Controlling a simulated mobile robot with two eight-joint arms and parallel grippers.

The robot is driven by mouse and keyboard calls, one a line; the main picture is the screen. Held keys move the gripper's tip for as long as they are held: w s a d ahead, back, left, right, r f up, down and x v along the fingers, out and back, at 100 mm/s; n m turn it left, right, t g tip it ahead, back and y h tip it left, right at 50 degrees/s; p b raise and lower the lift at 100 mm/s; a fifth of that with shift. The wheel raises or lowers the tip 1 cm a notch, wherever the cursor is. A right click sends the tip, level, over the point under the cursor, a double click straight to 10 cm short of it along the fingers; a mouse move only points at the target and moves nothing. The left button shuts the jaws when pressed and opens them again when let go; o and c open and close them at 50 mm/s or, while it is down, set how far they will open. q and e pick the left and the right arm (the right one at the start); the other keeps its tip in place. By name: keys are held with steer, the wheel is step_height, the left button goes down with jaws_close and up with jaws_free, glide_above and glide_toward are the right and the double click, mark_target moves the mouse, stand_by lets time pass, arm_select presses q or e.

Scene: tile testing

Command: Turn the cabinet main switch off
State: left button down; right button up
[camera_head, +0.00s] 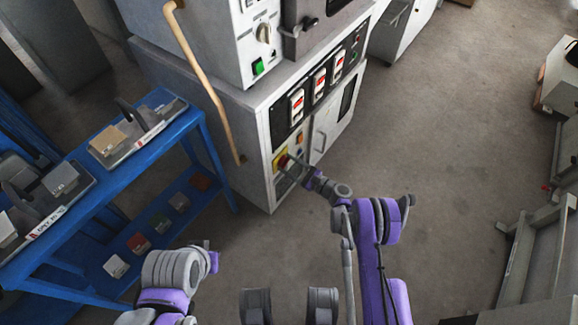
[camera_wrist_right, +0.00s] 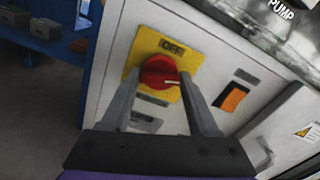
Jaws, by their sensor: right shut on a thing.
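The cabinet (camera_head: 255,172) is a pale grey machine housing with the main switch low on its front. The main switch is a red rotary knob (camera_wrist_right: 158,70) on a yellow plate (camera_wrist_right: 173,47) marked OFF along its top edge. A white mark on the knob points to the right in the right wrist view. My right gripper (camera_wrist_right: 161,75) is shut on the red knob, with one finger on each side. In the head view my right gripper (camera_head: 293,166) reaches the switch and partly hides it. Part of my left arm shows at the lower left, but its gripper cannot be seen.
An orange rocker switch (camera_wrist_right: 231,97) sits right of the yellow plate. Above are several white-framed switches (camera_head: 319,84) on a black panel. A wooden handle bar (camera_head: 205,85) runs along the cabinet's left. A blue shelf rack (camera_head: 60,240) stands left.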

steer(key=shift+n+b, duration=1.75)
steer(key=shift+n, duration=5.25)
steer(key=o, duration=1.4)
steer(key=shift+c, duration=0.2)
steer(key=shift+d, duration=0.1)
steer(key=p+v, duration=0.2)
steer(key=v, duration=0.8)
steer(key=shift+s+d, duration=0.25)
